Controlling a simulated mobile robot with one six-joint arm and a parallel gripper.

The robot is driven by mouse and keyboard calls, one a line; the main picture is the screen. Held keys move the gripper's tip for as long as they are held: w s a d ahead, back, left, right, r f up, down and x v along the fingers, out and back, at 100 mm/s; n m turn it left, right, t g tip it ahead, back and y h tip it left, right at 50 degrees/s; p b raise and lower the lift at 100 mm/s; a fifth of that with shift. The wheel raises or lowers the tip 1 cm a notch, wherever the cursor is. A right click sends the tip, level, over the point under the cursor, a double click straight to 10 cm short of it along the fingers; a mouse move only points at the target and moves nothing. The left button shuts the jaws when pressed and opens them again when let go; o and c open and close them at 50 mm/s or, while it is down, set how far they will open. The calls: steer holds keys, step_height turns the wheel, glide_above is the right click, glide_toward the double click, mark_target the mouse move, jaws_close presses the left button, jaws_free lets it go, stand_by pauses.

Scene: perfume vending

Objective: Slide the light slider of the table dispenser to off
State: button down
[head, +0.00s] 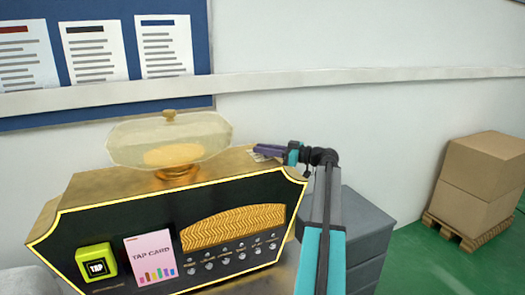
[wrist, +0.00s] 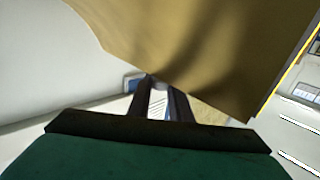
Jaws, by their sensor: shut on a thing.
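The table dispenser (head: 95,188) has a gold body, a black front and a glass bowl on top. Its gold surface (wrist: 190,45) fills the upper middle of the wrist view. My gripper (head: 262,151) is at the dispenser's back right edge in the head view. In the wrist view, its two dark fingers (wrist: 160,88) reach the gold surface's lower edge. It is shut on a small part there, apparently the light slider, which is mostly hidden by the fingers. I cannot read the slider's position.
The front carries a yellow-green TAP button (head: 96,263), a pink tap card (head: 149,256) and several small knobs. A grey cabinet (head: 365,235) stands right of the dispenser. Cardboard boxes (head: 480,180) sit on a pallet at far right. A wall is close behind.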

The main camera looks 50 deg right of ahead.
mark_target(266, 158)
steer(key=shift+s+a+f+b, duration=0.1)
steer(key=shift+s+a+b, duration=0.25)
steer(key=shift+s, duration=0.3)
steer(key=shift+s+a+b, duration=0.15)
steer(key=shift+s+b, duration=0.3)
steer(key=shift+s, duration=0.15)
steer(key=c, duration=1.6)
jaws_free()
steer(key=shift+s+a, duration=0.1)
steer(key=shift+s, duration=0.05)
steer(key=shift+b+v, duration=1.2)
steer(key=shift+v, duration=5.65)
